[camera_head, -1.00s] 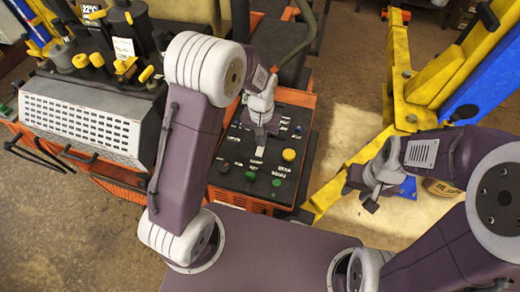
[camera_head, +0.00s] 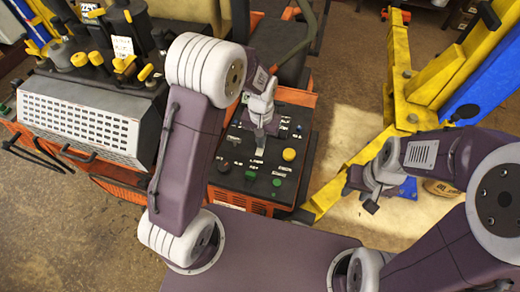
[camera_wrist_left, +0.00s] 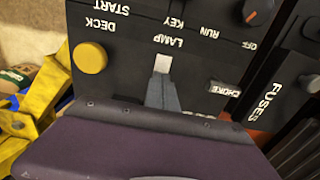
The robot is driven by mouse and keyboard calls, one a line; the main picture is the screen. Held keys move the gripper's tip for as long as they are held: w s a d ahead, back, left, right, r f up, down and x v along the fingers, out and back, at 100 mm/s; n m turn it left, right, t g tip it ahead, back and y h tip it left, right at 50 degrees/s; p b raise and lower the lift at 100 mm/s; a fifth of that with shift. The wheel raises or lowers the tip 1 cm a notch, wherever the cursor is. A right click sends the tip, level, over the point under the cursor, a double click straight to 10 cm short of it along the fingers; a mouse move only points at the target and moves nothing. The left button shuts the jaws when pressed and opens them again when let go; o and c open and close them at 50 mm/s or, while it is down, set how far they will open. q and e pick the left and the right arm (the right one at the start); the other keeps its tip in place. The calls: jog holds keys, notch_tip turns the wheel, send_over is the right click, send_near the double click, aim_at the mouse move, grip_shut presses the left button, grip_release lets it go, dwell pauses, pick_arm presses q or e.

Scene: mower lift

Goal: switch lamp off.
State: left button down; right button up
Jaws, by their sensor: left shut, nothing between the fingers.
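The black control panel (camera_head: 237,178) has buttons and labels. In the left wrist view the word LAMP (camera_wrist_left: 169,41) stands beside a small white piece (camera_wrist_left: 163,63), which looks like the lamp switch. My left gripper (camera_wrist_left: 163,95) is shut and empty, with its fingertips right at that white piece. I cannot tell whether they touch it, or which way the switch is set. In the head view my left gripper (camera_head: 261,138) is over the middle of the panel and hides part of it. My right gripper (camera_head: 361,196) is open and empty, off to the right of the panel.
A yellow button (camera_wrist_left: 90,57) is beside the DECK label, and an orange-marked knob (camera_wrist_left: 257,12) is near RUN and OFF.

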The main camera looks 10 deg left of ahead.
pick_arm(q)
jog(key=shift+f, duration=0.35)
jog(key=shift+r, duration=0.1)
notch_tip(320, 180, up, 7)
jog(key=p, duration=0.6)
dwell(0.4)
